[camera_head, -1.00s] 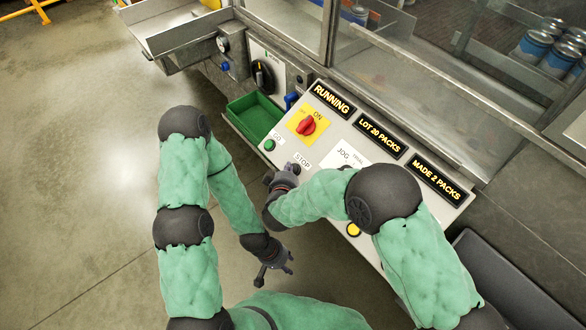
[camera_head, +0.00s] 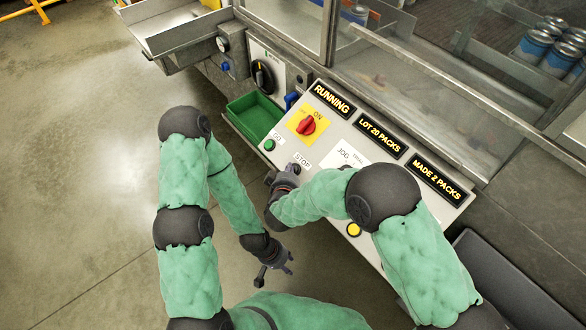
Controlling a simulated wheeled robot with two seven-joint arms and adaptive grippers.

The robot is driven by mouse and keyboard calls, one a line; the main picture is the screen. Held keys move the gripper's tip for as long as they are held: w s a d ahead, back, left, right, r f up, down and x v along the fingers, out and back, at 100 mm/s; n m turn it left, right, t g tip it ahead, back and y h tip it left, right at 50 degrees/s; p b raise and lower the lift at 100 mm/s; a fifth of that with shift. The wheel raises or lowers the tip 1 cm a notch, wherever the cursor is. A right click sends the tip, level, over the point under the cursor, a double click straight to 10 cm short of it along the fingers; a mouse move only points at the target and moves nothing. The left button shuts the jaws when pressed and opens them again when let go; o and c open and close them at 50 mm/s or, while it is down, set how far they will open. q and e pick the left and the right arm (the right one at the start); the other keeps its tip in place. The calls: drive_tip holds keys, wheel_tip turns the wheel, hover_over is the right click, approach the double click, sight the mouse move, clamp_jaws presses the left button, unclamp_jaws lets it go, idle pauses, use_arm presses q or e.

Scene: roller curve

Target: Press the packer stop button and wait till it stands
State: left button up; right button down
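The packer's control panel (camera_head: 318,151) slopes in the middle of the view. Its display (camera_head: 334,100) reads RUNNING. The STOP label (camera_head: 302,160) shows just above my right gripper (camera_head: 276,180); the stop button itself is hidden behind that gripper. The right gripper is over the panel's lower left edge, and its fingers are too small and covered to tell whether they are open or touching the button. My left gripper (camera_head: 273,276) hangs lower, over the floor in front of the panel, its fingers looking spread and empty.
A green GO button (camera_head: 269,145), a red switch (camera_head: 307,126) on a yellow plate and a yellow button (camera_head: 353,230) are on the panel. A green bin (camera_head: 254,117) sits to its left. Several cans (camera_head: 546,48) stand behind glass.

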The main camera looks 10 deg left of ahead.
drive_tip(key=shift+w+d+f, duration=0.15)
drive_tip(key=shift+f, duration=0.2)
idle(0.4)
idle(0.3)
drive_tip(key=shift+s+a+r+p, duration=0.25)
drive_tip(key=shift+s+r+p, duration=0.1)
drive_tip(key=shift+r+p, duration=0.4)
drive_tip(key=r+p, duration=0.1)
drive_tip(key=s+a+r+p, duration=0.1)
drive_tip(key=r+p, duration=0.1)
drive_tip(key=s+r+p, duration=0.1)
drive_tip(key=shift+a+r+p, duration=0.15)
drive_tip(key=shift+a+p, duration=0.15)
drive_tip(key=shift+a, duration=0.1)
drive_tip(key=shift+s, duration=0.1)
idle(0.4)
